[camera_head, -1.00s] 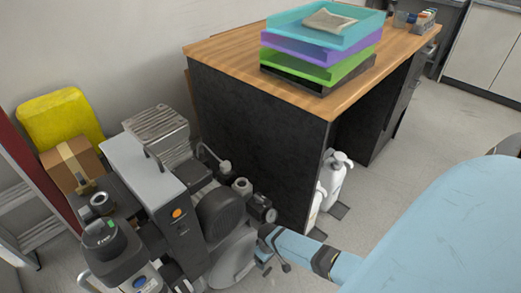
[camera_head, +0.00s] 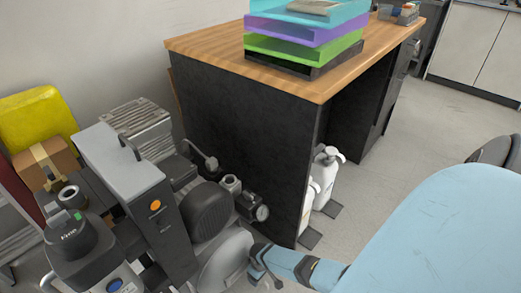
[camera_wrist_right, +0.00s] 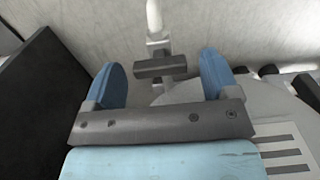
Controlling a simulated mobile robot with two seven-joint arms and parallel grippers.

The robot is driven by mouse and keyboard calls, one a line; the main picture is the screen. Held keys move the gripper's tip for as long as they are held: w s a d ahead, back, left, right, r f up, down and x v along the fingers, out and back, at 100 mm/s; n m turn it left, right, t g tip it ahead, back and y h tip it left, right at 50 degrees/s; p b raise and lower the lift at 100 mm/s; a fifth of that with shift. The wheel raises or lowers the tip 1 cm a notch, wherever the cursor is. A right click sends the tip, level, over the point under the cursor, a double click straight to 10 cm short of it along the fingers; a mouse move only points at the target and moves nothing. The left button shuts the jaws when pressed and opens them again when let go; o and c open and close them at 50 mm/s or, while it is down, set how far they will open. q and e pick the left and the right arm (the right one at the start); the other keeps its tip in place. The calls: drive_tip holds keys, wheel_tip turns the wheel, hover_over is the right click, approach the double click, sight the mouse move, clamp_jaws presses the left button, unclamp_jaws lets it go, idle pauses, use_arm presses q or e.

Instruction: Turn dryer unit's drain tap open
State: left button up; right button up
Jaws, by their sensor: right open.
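The compressor set stands on the floor left of the desk in the head view. A tall grey unit with an orange button (camera_head: 168,232) is part of it; I cannot tell for certain that it is the dryer unit. In the right wrist view a dark grey tap handle (camera_wrist_right: 160,67) lies crosswise under a pale vertical pipe (camera_wrist_right: 154,20). My right gripper (camera_wrist_right: 160,62) is open, with its blue fingers on either side of the handle, apart from it. In the head view, the gripper (camera_head: 257,262) is low beside the compressor's round grey tank (camera_head: 226,262). My left gripper is out of view.
A dark-sided desk (camera_head: 240,140) with stacked trays (camera_head: 305,35) stands just behind the right gripper. White bottles (camera_head: 326,180) stand by its side. A pressure gauge (camera_head: 262,213) is above the gripper. Open floor (camera_head: 385,190) lies to the right.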

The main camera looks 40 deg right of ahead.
drive_tip(key=c, duration=0.9)
